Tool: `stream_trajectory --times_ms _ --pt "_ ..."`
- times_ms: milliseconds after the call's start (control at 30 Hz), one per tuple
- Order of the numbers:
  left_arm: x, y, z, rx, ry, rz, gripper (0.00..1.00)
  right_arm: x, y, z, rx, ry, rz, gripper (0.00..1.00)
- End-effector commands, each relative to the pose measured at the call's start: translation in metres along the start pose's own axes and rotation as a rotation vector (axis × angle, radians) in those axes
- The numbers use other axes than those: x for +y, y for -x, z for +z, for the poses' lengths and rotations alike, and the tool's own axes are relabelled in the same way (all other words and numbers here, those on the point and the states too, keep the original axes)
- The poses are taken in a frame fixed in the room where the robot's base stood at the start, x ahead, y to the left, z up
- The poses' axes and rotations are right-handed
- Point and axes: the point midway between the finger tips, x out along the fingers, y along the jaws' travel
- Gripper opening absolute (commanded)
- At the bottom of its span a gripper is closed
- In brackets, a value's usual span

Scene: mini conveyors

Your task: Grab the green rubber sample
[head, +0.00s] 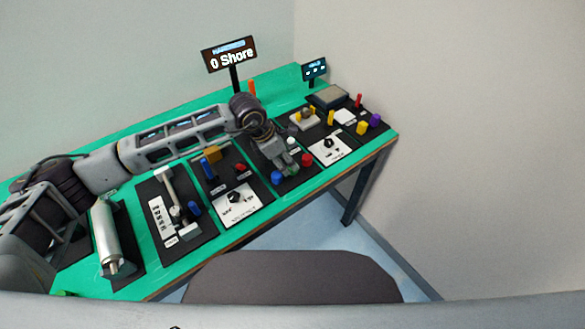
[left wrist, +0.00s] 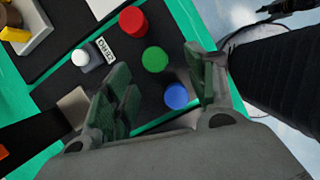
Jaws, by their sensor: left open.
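The green rubber sample (left wrist: 154,60) is a short round disc on a black panel in the left wrist view. It lies between the red sample (left wrist: 133,20) and the blue sample (left wrist: 176,96). My left gripper (left wrist: 157,72) is open and empty, its green-padded fingers spread to either side of the green sample's line, and I cannot tell its height above it. In the head view my left gripper (head: 287,161) hangs over the panel between the blue sample (head: 277,177) and the red sample (head: 307,159). The green sample cannot be told apart from the gripper there. My right gripper is out of view.
A white knob (left wrist: 80,57) and a ZERO label (left wrist: 105,48) are close to the samples. A display (head: 229,54) reads "0 Shore". Black device panels fill the green table (head: 222,239), with a metal cylinder (head: 105,235) at left. The table's front edge is close to the samples.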

Motion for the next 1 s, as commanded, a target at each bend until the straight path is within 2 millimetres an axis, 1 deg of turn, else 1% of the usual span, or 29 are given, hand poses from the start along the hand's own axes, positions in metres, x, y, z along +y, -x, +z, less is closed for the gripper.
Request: stream_trajectory --times_ms 133,333,633,800,1000 --pt "0.0 0.0 0.0 0.0 0.0 0.0 0.56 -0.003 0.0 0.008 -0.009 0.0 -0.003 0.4" --pt "0.002 -0.005 0.001 0.001 0.001 -0.001 0.56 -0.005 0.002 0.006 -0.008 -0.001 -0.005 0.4" --pt "0.007 -0.032 0.004 0.002 0.001 -0.001 0.56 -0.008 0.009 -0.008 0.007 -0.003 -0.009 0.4" --pt "0.006 -0.048 0.004 0.001 0.001 -0.002 0.56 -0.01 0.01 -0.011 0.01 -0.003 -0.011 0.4" --pt "0.007 -0.052 0.003 0.001 0.001 0.0 0.56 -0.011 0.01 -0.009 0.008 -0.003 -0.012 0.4"
